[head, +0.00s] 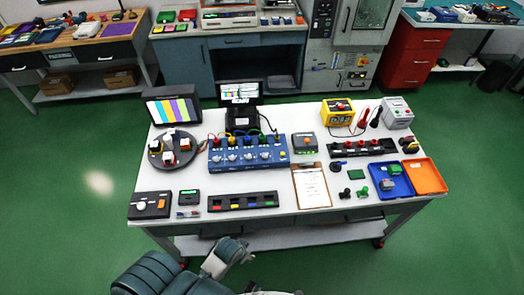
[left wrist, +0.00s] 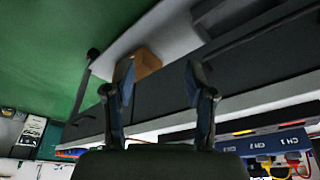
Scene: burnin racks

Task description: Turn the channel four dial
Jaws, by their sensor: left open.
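The blue channel box (head: 247,165) stands on the white table, left of the middle, with a row of several pale dials on its face and cables on top. In the head view my arm is low, before the table's front edge. My right gripper is not in view.
A black strip with coloured switches (head: 243,202) lies in front of the box. A clipboard (head: 311,186) lies to its right, a round carousel (head: 174,148) to its left. A small monitor (head: 240,93) stands behind. Table drawers (left wrist: 165,75) fill much of the left wrist view.

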